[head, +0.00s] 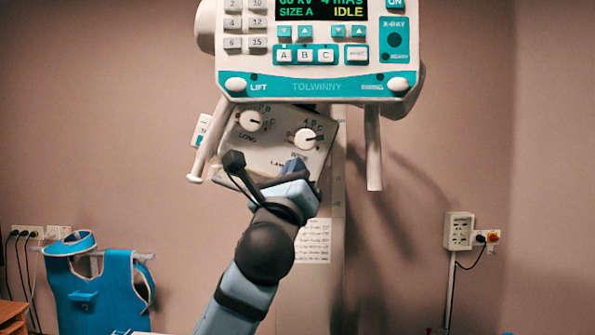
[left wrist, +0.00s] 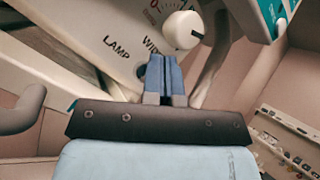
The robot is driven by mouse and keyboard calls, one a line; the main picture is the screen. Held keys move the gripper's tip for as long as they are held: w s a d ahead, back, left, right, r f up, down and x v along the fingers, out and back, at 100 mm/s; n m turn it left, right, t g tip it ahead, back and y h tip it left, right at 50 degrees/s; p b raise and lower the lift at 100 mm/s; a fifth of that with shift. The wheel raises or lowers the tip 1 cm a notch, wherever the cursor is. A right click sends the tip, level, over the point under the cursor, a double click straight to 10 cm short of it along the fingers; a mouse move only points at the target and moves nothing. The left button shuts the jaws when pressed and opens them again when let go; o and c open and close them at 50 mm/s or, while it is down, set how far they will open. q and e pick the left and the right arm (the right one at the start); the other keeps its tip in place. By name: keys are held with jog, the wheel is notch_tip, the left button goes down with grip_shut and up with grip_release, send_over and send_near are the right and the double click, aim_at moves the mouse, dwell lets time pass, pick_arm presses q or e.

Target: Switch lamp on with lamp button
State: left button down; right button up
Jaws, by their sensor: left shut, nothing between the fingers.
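The grey-white collimator panel (head: 262,148) hangs below the control console, with two white knobs. In the left wrist view the panel (left wrist: 85,28) carries the printed word LAMP (left wrist: 116,47). The lamp button (left wrist: 141,71) shows there as a small dark round edge just right of that word, mostly covered by my fingers. In the head view my gripper hides it. My left gripper (head: 296,166) is shut and empty, its blue fingertips at the panel's lower right. In the left wrist view the fingertips (left wrist: 164,62) overlap the button; contact cannot be told.
The right knob (head: 305,139) is just above my fingertips; the left knob (head: 250,121) is further up. The console (head: 318,88) overhangs the panel. White handles (head: 373,150) hang at both sides. A blue apron (head: 100,290) and a wall box (head: 458,231) are well apart.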

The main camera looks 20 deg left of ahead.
pick_arm(q)
jog(key=shift+a+r, duration=0.3)
jog(key=shift+r, duration=0.25)
jog(key=shift+d+p, duration=0.1)
jog(key=shift+p, duration=0.25)
jog(key=shift+f, duration=0.3)
jog(key=shift+d, duration=0.1)
jog(key=s, duration=0.1)
jog(key=s+d+p, duration=0.1)
jog(key=s, duration=0.2)
jog(key=shift+s+d+f+p, duration=0.25)
jog(key=shift+s+f+p, duration=0.05)
jog(key=shift+f, duration=0.1)
dwell(0.3)
